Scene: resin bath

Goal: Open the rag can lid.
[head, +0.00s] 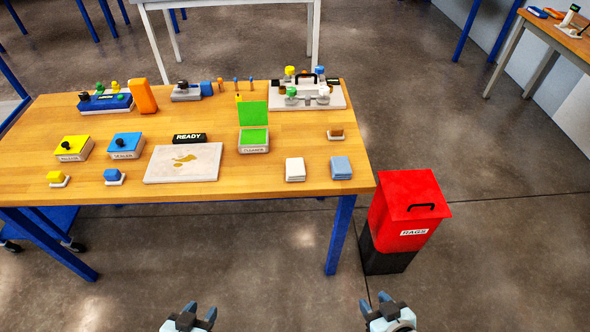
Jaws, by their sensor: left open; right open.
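The rag can (387,231) stands on the floor at the right end of the table. It has a red upper part with a RAGS label and a black base. Its red lid (408,190) is shut and carries a black handle (421,207) near the front edge. My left gripper (192,309) is open and empty at the bottom of the view, in front of the table. My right gripper (378,301) is open and empty at the bottom, nearer than the can and apart from it.
The wooden table (230,188) with blue legs holds labelled boxes, a white board (184,176), a green-lidded container (254,138) and folded cloths (295,169). A table leg (340,235) stands just left of the can. The floor right of the can is clear.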

